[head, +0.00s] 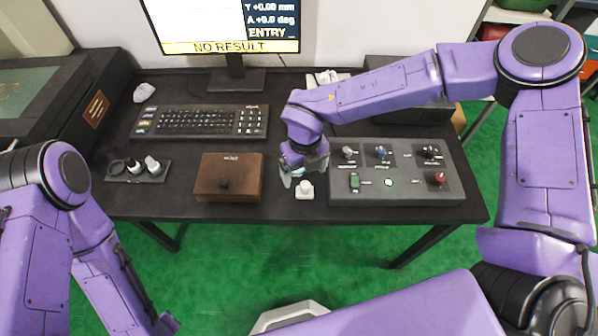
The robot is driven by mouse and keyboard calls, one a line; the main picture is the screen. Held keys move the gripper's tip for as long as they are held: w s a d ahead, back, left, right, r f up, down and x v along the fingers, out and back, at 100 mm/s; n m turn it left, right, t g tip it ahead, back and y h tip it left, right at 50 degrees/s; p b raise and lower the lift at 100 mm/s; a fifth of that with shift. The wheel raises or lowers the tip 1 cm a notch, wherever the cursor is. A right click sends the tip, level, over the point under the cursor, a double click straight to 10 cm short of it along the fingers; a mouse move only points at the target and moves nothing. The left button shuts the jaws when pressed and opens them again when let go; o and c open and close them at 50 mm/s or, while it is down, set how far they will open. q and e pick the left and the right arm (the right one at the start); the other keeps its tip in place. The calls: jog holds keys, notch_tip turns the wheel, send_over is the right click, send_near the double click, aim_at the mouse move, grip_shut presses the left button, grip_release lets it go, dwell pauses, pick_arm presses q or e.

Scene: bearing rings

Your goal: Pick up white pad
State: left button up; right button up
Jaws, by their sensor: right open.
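A small white object with a rounded knob on top, which looks like the white pad (304,190), sits on the dark desk between the brown box and the grey control panel. My right gripper (302,174) is open and points down just behind and above the white pad. Its fingers look close to the pad, but I cannot tell whether they touch it. My left arm hangs at the lower left, and its gripper does not show.
A brown box (229,178) stands left of the pad, and a grey control panel (397,188) with knobs lies to the right. Behind are a keyboard (200,122) and a monitor (225,22). A small dark tray (120,178) with rings lies at the left. The desk's front edge is close.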

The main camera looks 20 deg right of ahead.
aim_at(305, 185)
jog(key=shift+w+f, duration=0.5)
jog(key=shift+f, duration=0.3)
jog(key=f, duration=0.2)
jog(key=shift+s+f+p, duration=0.3)
jog(key=shift+s+f, duration=0.05)
jog(key=f, duration=0.2)
jog(key=f+p, duration=0.1)
jog(key=f, duration=0.3)
jog(key=shift+w+d+p, duration=0.25)
jog(key=shift+d+p, duration=0.1)
pick_arm(q)
jog(key=shift+w+r, duration=0.15)
jog(key=shift+r, duration=0.45)
jog(key=shift+w+r, duration=0.15)
jog(key=shift+r, duration=0.4)
pick_arm(e)
jog(key=c, duration=1.1)
